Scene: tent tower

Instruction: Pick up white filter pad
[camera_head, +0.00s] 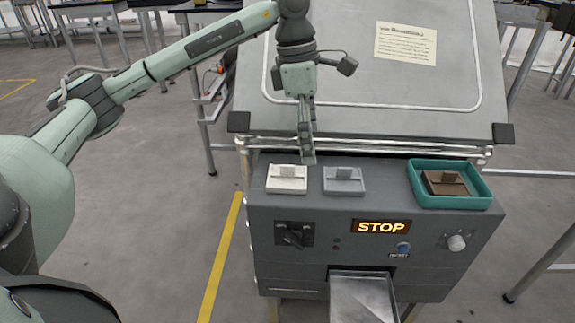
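The white filter pad (287,180) lies flat on the left part of the grey machine's top, with a small raised grip on it. My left gripper (308,158) points down just above and to the right of the white pad, between it and a grey pad. Its fingers show nearly edge-on, so I cannot tell whether they are open or shut. I see nothing held in it. My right gripper is not in view.
A grey pad (344,182) sits right of the white one. A teal tray (480,190) holds a brown pad (445,184). The machine's front (310,263) has a lit STOP sign (381,227) and a metal chute (360,300). A sloped panel (365,90) rises behind.

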